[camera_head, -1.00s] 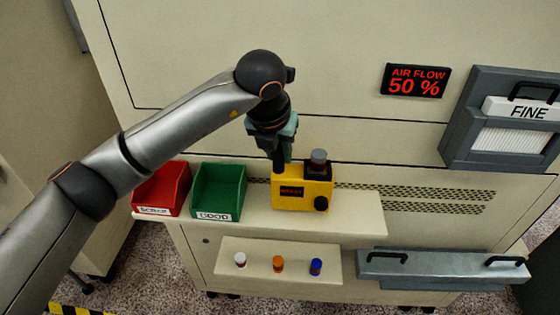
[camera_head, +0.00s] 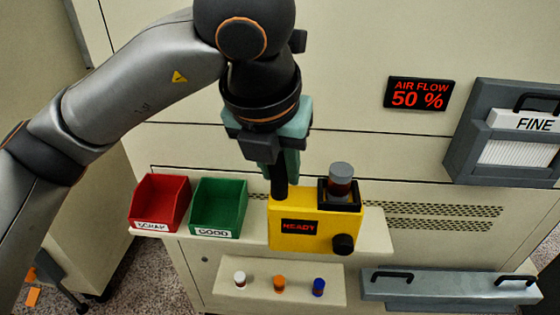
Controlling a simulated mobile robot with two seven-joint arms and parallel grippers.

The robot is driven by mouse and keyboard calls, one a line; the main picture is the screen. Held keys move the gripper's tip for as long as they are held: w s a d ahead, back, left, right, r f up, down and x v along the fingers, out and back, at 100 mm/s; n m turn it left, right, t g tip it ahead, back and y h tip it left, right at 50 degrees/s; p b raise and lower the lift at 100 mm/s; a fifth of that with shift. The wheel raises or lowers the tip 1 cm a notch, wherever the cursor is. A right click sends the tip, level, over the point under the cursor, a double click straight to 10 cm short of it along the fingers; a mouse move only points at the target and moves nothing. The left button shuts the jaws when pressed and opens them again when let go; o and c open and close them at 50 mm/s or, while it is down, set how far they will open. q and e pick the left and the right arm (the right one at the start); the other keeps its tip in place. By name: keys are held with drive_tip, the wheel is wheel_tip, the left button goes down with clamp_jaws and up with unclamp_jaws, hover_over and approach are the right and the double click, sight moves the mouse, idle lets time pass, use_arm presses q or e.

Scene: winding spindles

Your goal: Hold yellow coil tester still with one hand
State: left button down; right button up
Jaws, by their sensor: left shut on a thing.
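The yellow coil tester (camera_head: 318,237) is upright in the middle of the view, in front of the shelf and seemingly raised off it. Its display (camera_head: 299,226) reads READY in red, and a black knob (camera_head: 344,244) is at its lower right. A spool with a grey top and dark red middle (camera_head: 341,176) stands in the black socket (camera_head: 339,198) on top. My left gripper (camera_head: 279,185) reaches down from above and is shut on the tester's dark upright handle at its top left. The fingertips partly hide the handle. My right gripper is not in view.
A red SCRAP bin (camera_head: 160,200) and a green GOOD bin (camera_head: 219,206) stand left on the shelf (camera_head: 375,240). Right are the AIR FLOW 50 % sign (camera_head: 419,93), FINE filter unit (camera_head: 517,130) and grey drawer (camera_head: 450,287).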

use_arm(q)
drive_tip(key=shift+s+r, duration=0.1)
drive_tip(key=shift+w+f+b, duration=0.5)
drive_tip(key=shift+f+b, duration=0.05)
drive_tip(key=shift+f, duration=0.05)
drive_tip(key=shift+w+a+f+b, duration=0.15)
drive_tip(key=shift+w+f+b, duration=0.4)
drive_tip(key=shift+w+f, duration=0.2)
drive_tip(key=w+f+b, duration=0.5)
drive_tip(key=w+f, duration=0.4)
drive_tip(key=shift+w+a, duration=0.3)
drive_tip(key=shift+a, duration=0.15)
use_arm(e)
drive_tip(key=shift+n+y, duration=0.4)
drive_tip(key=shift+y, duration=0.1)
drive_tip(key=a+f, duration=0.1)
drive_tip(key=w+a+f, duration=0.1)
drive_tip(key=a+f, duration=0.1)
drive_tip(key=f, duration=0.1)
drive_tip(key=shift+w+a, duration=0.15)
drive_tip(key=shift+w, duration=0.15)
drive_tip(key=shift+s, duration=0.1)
